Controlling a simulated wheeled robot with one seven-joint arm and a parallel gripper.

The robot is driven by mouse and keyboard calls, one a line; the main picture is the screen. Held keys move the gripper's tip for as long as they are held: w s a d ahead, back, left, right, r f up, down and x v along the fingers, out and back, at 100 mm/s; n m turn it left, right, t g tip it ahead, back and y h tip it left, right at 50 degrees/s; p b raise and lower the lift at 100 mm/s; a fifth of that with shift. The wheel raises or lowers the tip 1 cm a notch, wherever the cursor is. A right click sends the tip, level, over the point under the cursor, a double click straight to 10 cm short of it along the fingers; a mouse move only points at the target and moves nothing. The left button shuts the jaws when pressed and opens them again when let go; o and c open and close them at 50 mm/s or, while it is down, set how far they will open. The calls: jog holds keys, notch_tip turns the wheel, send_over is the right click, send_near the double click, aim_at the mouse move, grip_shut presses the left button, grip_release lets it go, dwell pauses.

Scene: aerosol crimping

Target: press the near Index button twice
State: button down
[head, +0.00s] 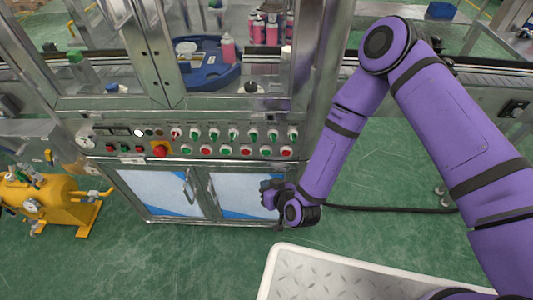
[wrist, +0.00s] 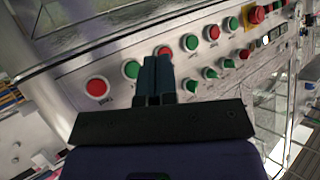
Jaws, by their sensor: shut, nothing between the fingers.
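A metal control panel (head: 120,145) on the machine front carries a lower row of round push buttons, alternating green and red. The rightmost are a green button (head: 266,151) and a red button (head: 286,152). In the wrist view these are the green button (wrist: 131,69) and the red button (wrist: 97,88). The labels are too small to read, so I cannot tell which is the near Index button. My gripper (wrist: 157,62) is shut and empty. In the wrist view its fingertips overlap the panel beside the green button and partly cover another red button (wrist: 166,50). In the head view my gripper (head: 267,187) is below the button row, before the cabinet doors.
Selector switches (head: 233,134) line the panel above the buttons. A red emergency stop (head: 160,150) is at the left. Cabinet doors with handles (head: 188,187) are below. A white tread-plate platform (head: 330,275) stands in front. A yellow tank (head: 45,200) is at left.

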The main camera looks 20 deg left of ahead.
jog(key=shift+w, duration=0.1)
jog(key=w+a, duration=0.2)
jog(key=w, duration=0.6)
jog(key=shift+w, duration=0.2)
dwell(0.3)
jog(key=shift+w, duration=0.15)
dwell(1.9)
jog(key=shift+w+a, duration=0.1)
jog(key=shift+w, duration=0.15)
jog(key=shift+w+a, duration=0.1)
jog(key=shift+w, duration=0.25)
dwell(0.7)
jog(key=shift+s, duration=0.1)
dwell(0.3)
jog(key=shift+s+d, duration=0.2)
jog(key=shift+s, duration=0.55)
jog(key=shift+s+d, duration=0.2)
jog(key=shift+s, duration=0.6)
jog(key=shift+s+d, duration=0.2)
jog(key=shift+s, duration=0.55)
jog(key=shift+s+d, duration=0.2)
jog(key=shift+s, duration=0.6)
